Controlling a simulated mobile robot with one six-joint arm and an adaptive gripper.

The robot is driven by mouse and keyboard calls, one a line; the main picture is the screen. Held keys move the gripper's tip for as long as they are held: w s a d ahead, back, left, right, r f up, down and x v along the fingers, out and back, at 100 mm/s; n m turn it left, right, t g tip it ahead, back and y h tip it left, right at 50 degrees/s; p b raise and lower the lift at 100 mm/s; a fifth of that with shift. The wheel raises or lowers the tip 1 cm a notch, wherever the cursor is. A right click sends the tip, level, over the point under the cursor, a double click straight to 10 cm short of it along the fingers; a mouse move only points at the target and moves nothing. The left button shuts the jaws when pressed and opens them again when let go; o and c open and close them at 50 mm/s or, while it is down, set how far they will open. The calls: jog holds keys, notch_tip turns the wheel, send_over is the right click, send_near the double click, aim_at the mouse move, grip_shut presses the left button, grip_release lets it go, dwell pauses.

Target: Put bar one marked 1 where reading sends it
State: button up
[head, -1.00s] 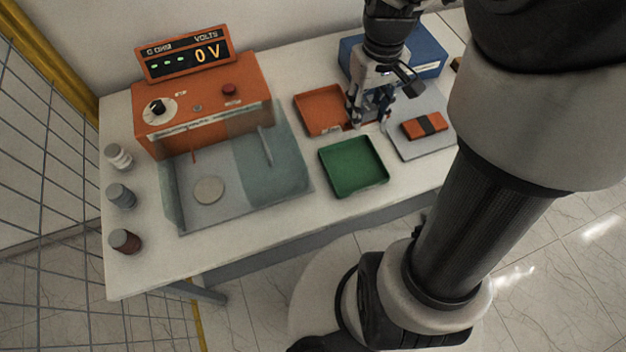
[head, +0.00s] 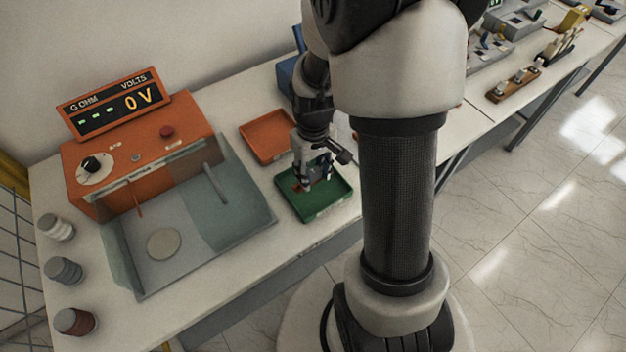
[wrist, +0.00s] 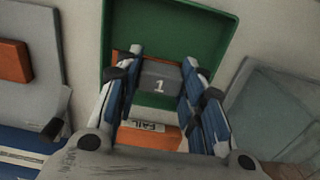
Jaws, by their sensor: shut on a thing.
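My gripper (head: 315,180) is at the green tray (head: 312,213), its fingers within the tray's outline. In the wrist view the fingers (wrist: 158,75) are shut on bar one (wrist: 160,84), a dark grey bar with a white 1 and orange at its end. The bar lies across the near part of the green tray (wrist: 175,25); whether it touches the floor I cannot tell. The orange tray (head: 268,136), with a FAIL label (wrist: 149,126), is beside the green one. The orange meter (head: 138,150) shows 0 V and green dashes under G OHM on its display (head: 112,103).
A clear-walled tank (head: 190,225) with a round disc stands left of the green tray. Several jars (head: 62,270) line the left table edge. In the wrist view a grey plate (wrist: 35,85) carries another orange block (wrist: 14,60). A blue box (head: 287,78) stands behind my arm.

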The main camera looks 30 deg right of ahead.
jog(key=shift+f+b, duration=0.45)
jog(key=shift+f, duration=1.25)
jog(key=shift+f, duration=0.2)
jog(key=o, duration=1.3)
jog(key=shift+c, duration=0.2)
notch_tip(320, 180, up, 12)
jog(key=p, duration=0.4)
jog(key=shift+r, duration=0.25)
notch_tip(320, 180, up, 9)
jog(key=t, duration=0.2)
send_over(313, 180)
jog(key=s+a, duration=0.2)
jog(key=a, duration=0.2)
jog(key=s+a+r+t, duration=0.2)
jog(key=s+a+r, duration=0.4)
jog(key=s, duration=0.4)
jog(key=shift+s+r+t, duration=0.25)
jog(key=shift+r+t, duration=0.05)
jog(key=shift+r, duration=0.05)
